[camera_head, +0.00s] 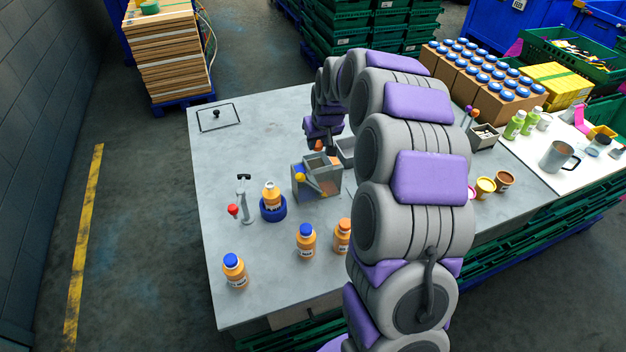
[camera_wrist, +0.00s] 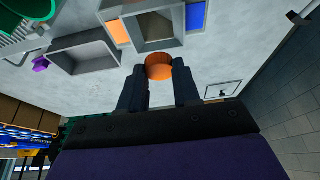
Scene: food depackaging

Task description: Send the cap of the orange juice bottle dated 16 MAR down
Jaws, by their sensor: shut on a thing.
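My gripper (camera_wrist: 160,84) is shut on an orange cap (camera_wrist: 158,67), held between its two dark fingers; the cap also shows small in the head view (camera_head: 319,146). In the head view the cap appears just above the far side of a grey box (camera_head: 300,188) with a yellow-knobbed lever. In the wrist view the box's square opening (camera_wrist: 152,32) lies beside the cap, between orange and blue panels. An orange juice bottle (camera_head: 270,192) stands upright in a blue ring holder (camera_head: 272,214), apparently without a cap. Its date is too small to read.
Two blue-capped bottles (camera_head: 235,272) (camera_head: 306,242) and an orange-capped bottle (camera_head: 342,238) stand at the front. A small stand with a red knob (camera_head: 233,211) is left of the holder. A grey tray (camera_wrist: 85,55) is beside the box. The table's back left is mostly clear.

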